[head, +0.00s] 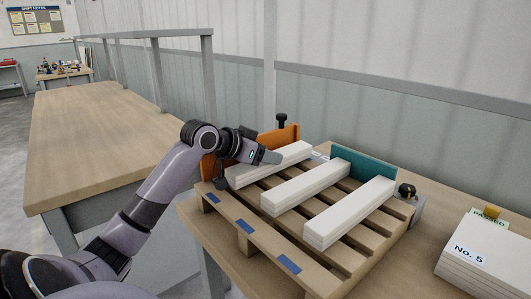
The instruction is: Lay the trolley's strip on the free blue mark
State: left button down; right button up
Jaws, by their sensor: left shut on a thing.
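Three white strips lie roughly parallel across a wooden pallet (262,248): a left strip (294,152), a middle strip (306,186) and a right strip (352,210). The pallet's near board carries a left blue mark (213,198), a middle blue mark (243,226) and a right blue mark (288,264). Each strip's near end lies behind one mark. My left gripper (272,158) is at the left strip, beside the orange panel, and looks shut on that strip; the hand hides the exact contact. My right gripper is not in view. I cannot make out the trolley.
An orange panel (283,137) with a black knob (281,119) stands behind the left strip. A teal panel (362,166) stands at the pallet's far side. A white stack labelled No. 5 (480,262) is at right. A long bench (100,130) is clear at left.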

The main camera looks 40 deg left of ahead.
aim_at(244, 166)
pick_arm(q)
jog(key=shift+f, duration=0.35)
dwell(0.3)
jog(key=shift+c, duration=2.2)
grip_release()
jog(key=shift+f, duration=0.1)
jog(key=shift+b+v, duration=0.35)
jog(key=shift+v, duration=3.3)
